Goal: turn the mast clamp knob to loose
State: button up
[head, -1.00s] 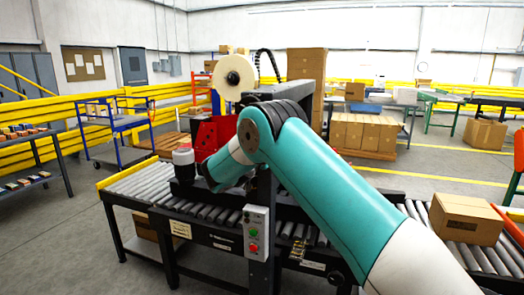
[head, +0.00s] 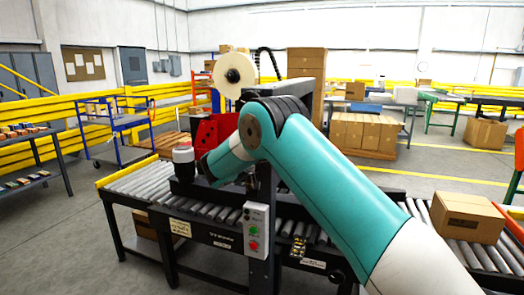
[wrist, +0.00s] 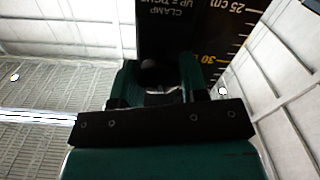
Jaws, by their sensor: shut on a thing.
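In the wrist view, my gripper (wrist: 160,80) has its two green fingers closed on the dark mast clamp knob (wrist: 155,72), which is mostly hidden between them. Behind it stands the black mast plate (wrist: 185,40), with white lettering reading "CLAMP" and "UP = TIGHT" upside down, and a scale marked 25 cm and 30. The knob's exact angle is hard to tell. In the head view my arm covers the knob and the gripper's fingers; the dark mast (head: 262,190) shows partly behind my arm.
A roller conveyor (head: 135,186) runs under the machine. A control box (head: 256,230) with green and red buttons hangs on its front. A tape roll (head: 234,75) and red part (head: 212,132) stand behind. A carton (head: 466,218) sits on the rollers at right.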

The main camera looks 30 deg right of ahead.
jog(key=n, duration=0.3)
jog(key=shift+n, duration=0.3)
jog(key=n, duration=0.3)
jog(key=shift+w+a+n, duration=0.1)
jog(key=shift+n, duration=0.3)
jog(key=n+p, duration=0.2)
jog(key=n, duration=0.2)
jog(key=shift+f+n+p, duration=0.1)
jog(key=shift+n+p, duration=0.4)
jog(key=shift+n, duration=1.1)
jog(key=o, duration=0.9)
jog(key=shift+a+f, duration=0.1)
jog(key=shift+a, duration=0.05)
